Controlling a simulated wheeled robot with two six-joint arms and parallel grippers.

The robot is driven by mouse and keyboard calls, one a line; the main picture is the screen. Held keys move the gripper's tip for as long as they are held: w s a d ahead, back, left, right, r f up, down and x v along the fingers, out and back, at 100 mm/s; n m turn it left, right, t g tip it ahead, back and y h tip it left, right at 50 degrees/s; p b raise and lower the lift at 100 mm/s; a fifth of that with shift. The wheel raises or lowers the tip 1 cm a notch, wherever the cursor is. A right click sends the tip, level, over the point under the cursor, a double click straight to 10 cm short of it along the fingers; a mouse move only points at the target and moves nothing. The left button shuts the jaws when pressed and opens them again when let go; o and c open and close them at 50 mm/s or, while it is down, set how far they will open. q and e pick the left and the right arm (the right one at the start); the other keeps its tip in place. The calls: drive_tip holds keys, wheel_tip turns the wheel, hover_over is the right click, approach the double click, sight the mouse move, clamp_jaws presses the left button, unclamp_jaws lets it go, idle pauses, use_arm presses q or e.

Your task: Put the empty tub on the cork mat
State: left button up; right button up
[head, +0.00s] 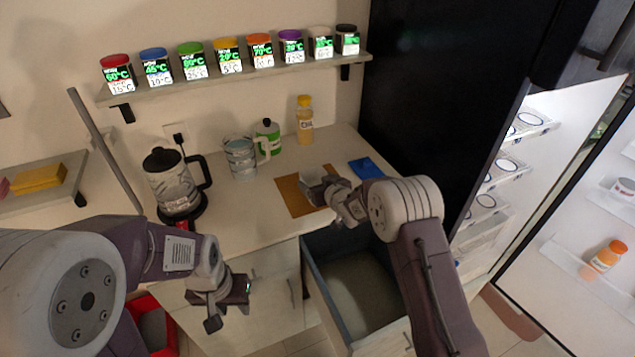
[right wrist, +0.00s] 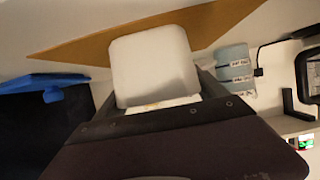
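The cork mat (head: 291,200) is a flat brown rectangle on the counter, and it also shows in the right wrist view (right wrist: 75,46). A whitish tub (head: 313,180) is at my right gripper (head: 326,190), over the mat. In the right wrist view the tub (right wrist: 153,65) sits between the two fingers, which appear closed on its sides. I cannot tell whether its base touches the mat. My left gripper (head: 228,303) is open and empty, in front of the counter and away from the tub.
A kettle (head: 172,182), glass jug (head: 240,158), green-white bottle (head: 268,137) and yellow bottle (head: 304,120) stand behind. A blue cloth-like item (head: 366,168) lies right. An open drawer (head: 350,290) is below; the fridge (head: 590,120) is open. Several jars line the shelf (head: 240,76).

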drive_tip(key=shift+o, duration=0.8)
drive_tip(key=shift+r+p, duration=0.35)
drive_tip(key=shift+r, duration=0.05)
drive_tip(key=v, duration=1.2)
drive_tip(key=shift+f+b, duration=0.2)
drive_tip(key=shift+b, duration=0.2)
drive_tip(key=shift+d, duration=0.1)
